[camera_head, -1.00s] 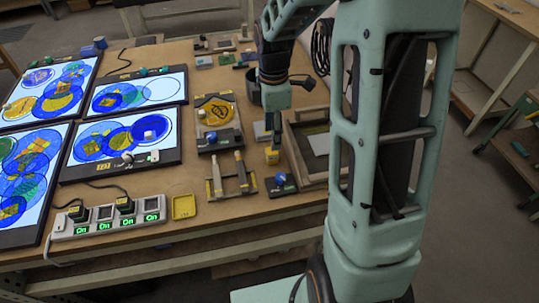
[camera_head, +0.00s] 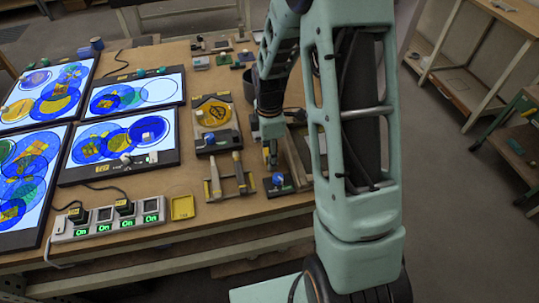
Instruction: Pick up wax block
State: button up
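My gripper (camera_head: 271,160) points down at the front right of the wooden table, just behind a small dark block with a blue top (camera_head: 279,181). Its fingers are small and dark here, and I cannot tell whether they are open or shut. No wax block can be made out for certain. A small yellow block seen at this spot earlier is now hidden by the gripper, and whether it is between the fingers cannot be told.
A wooden rack with two tools (camera_head: 228,185) stands just left of the gripper. A clamped board with a yellow disc (camera_head: 214,112) lies behind it. A yellow tray (camera_head: 183,207), a power strip (camera_head: 107,221) and several lit panels (camera_head: 132,141) fill the left. My arm hides much of the right side.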

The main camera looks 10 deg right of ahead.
grip_shut()
jog(key=shift+r, duration=0.15)
jog(key=shift+r, duration=0.55)
jog(key=s+a+r+b, duration=0.1)
jog(key=s+a+r, duration=0.1)
jog(key=s+r, duration=0.4)
jog(key=s+a+r, duration=0.3)
jog(key=s+r, duration=0.2)
jog(key=s, duration=0.2)
jog(key=shift+a+r+b, duration=0.3)
jog(key=shift+r+b, duration=0.05)
jog(key=shift+b, duration=0.05)
